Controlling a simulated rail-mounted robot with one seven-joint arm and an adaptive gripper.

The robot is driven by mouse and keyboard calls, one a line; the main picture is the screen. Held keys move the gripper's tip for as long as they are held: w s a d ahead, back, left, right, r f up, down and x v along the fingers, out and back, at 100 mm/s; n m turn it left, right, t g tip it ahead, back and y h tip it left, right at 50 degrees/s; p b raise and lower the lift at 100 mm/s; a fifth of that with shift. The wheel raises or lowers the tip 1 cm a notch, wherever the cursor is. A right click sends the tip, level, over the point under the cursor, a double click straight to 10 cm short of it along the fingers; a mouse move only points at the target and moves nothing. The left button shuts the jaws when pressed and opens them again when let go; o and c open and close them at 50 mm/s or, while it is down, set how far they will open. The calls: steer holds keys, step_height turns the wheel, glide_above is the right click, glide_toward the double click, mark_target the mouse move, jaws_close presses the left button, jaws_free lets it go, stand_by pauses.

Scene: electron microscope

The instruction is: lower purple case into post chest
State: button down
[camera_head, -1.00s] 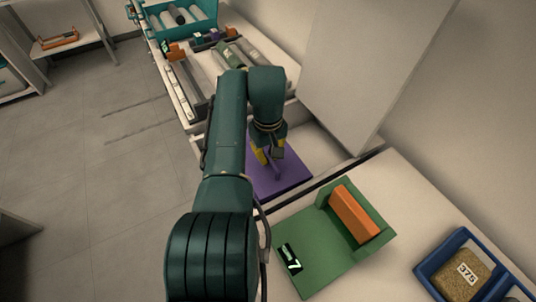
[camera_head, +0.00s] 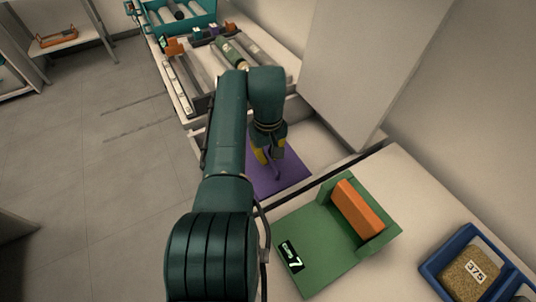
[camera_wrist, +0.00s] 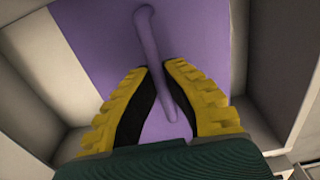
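The purple case (camera_head: 290,174) is a flat purple block with a raised bar handle, under my gripper (camera_head: 268,160) in the head view. In the wrist view, the case (camera_wrist: 100,45) fills the upper middle and its handle (camera_wrist: 150,40) runs down between my yellow fingers (camera_wrist: 168,90). The fingers are close on both sides of the handle and appear to pinch it; their contact is partly hidden. The case is within or just over a pale, walled chest (camera_head: 318,146). Its walls (camera_wrist: 275,60) show on both sides in the wrist view. The case's underside is hidden.
A green holder (camera_head: 318,250) with an orange block and a label reading 7 stands in front right. A blue bin (camera_head: 437,266) marked 375 is at the far right. A tall pale panel (camera_head: 355,70) rises behind the chest. Trays with cylinders (camera_head: 235,55) lie farther back.

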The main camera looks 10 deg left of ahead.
steer(key=shift+f+b, duration=1.35)
steer(key=shift+f, duration=0.1)
steer(key=c, duration=1.1)
jaws_free()
steer(key=shift+r, duration=0.1)
step_height(320, 180, up, 28)
steer(key=p, duration=2.7)
